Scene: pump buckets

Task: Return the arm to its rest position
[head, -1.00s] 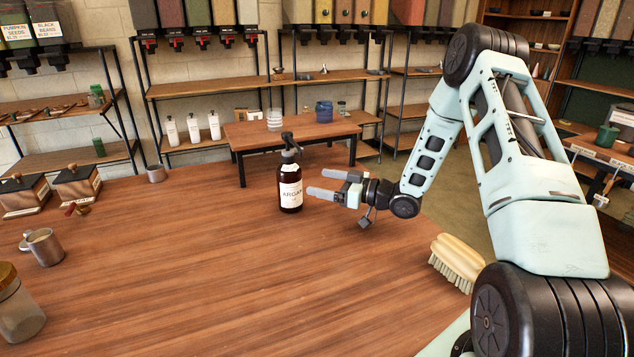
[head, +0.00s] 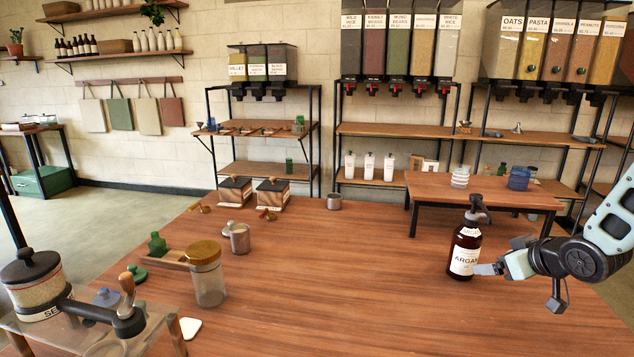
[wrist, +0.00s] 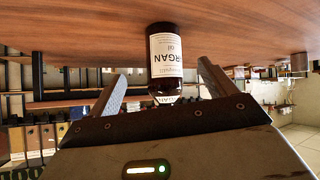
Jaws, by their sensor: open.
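My gripper (head: 486,268) is at the right of the head view, low over the wooden table. Its jaws are open and point left at a dark brown pump bottle (head: 467,250) with a white ARGAN label and a black pump. The bottle stands upright on the table, just beyond the fingertips. In the wrist view the bottle (wrist: 165,55) appears upside down between the two spread fingers, with a gap on each side. I cannot tell whether a fingertip touches it. Most of my arm is outside the head view on the right.
The table's middle and front are clear.

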